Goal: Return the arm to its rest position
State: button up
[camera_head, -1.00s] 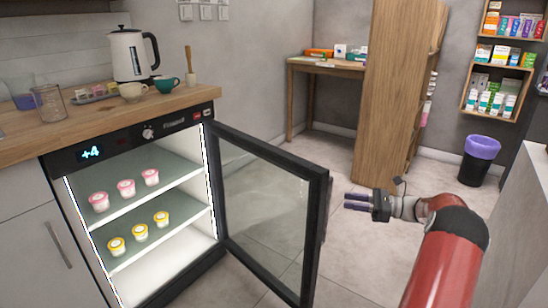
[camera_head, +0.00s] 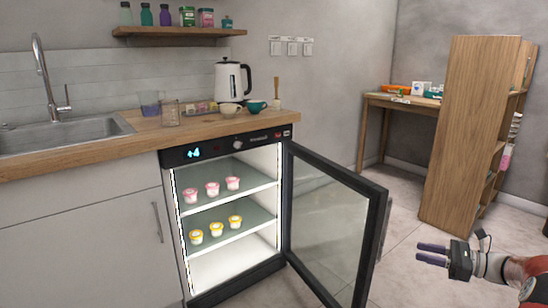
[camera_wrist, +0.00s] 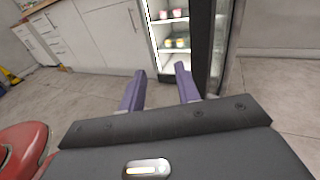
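My gripper (camera_head: 432,254) is at the lower right of the head view, in free air to the right of the open fridge door (camera_head: 335,215). Its two purple fingers are apart with nothing between them. In the wrist view my gripper (camera_wrist: 160,88) points toward the lit fridge (camera_wrist: 168,40), and the fingers are spread and empty. The red arm behind it is mostly cut off by the right edge of the head view.
The small fridge (camera_head: 230,265) stands open, with pink-lidded cups (camera_head: 212,188) above and yellow-lidded cups (camera_head: 216,229) below. The counter (camera_head: 90,150) holds a kettle (camera_head: 228,85) and teal cup (camera_head: 256,106). A wooden shelf unit (camera_head: 468,130) stands behind. Floor (camera_head: 400,270) around my gripper is clear.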

jog(key=s+a+r+n+g+h, duration=0.2)
jog(key=s+a+n+h, duration=0.15)
jog(key=a, duration=0.45)
jog(key=s+a+r+n+g+h, duration=0.2)
jog(key=s+a+r+n, duration=0.15)
jog(key=a, duration=0.35)
jog(key=s+a+r+n+g+h, duration=0.2)
jog(key=s+a+n+g, duration=0.15)
jog(key=a, duration=0.45)
jog(key=s+a+n+t+h, duration=0.3)
jog(key=s+n+h, duration=0.4)
jog(key=s+n, duration=0.6)
jog(key=s+t, duration=0.1)
jog(key=s, duration=0.7)
jog(key=shift+f+t+h, duration=0.2)
jog(key=shift+t+h, duration=0.15)
